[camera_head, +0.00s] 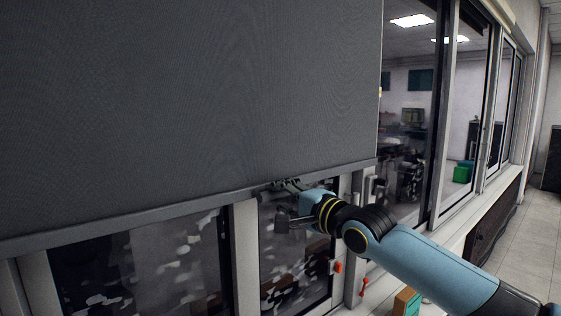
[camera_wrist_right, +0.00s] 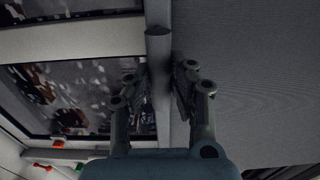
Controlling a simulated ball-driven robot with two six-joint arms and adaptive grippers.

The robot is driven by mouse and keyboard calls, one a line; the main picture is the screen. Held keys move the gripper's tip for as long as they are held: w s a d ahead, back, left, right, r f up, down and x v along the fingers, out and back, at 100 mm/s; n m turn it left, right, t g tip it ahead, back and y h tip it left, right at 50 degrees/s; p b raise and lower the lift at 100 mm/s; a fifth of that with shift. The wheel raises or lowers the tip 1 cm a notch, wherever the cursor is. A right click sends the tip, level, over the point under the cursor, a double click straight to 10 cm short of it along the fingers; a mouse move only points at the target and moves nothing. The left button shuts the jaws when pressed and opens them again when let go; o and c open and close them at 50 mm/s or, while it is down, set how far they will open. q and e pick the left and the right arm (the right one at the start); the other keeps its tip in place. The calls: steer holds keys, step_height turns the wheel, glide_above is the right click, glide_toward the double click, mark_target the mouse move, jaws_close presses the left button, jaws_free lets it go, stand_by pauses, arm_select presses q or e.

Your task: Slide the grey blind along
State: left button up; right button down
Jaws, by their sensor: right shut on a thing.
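The grey blind (camera_head: 190,90) hangs as a large flat sheet across the left and middle of the head view, with a grey bottom bar (camera_head: 130,218) along its lower edge. My right gripper (camera_head: 284,185) is at this bar, right of its middle, and is shut on it. In the right wrist view the two fingers of my right gripper (camera_wrist_right: 160,90) stand on either side of the bar (camera_wrist_right: 158,60), with the blind's fabric (camera_wrist_right: 250,70) to the right. My left gripper is in neither view.
Windows with pale frames (camera_head: 245,255) lie behind and below the blind. An orange-red handle (camera_head: 337,267) is on the frame under my right arm. A box (camera_head: 405,301) stands on the sill at the bottom. Open floor (camera_head: 525,240) lies at the far right.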

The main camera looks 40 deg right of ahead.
step_height(320, 180, up, 7)
steer(key=c, duration=1.1)
jaws_free()
steer(key=shift+s, duration=0.1)
steer(key=s, duration=0.7)
steer(key=shift+s+d, duration=0.2)
steer(key=shift+d, duration=0.1)
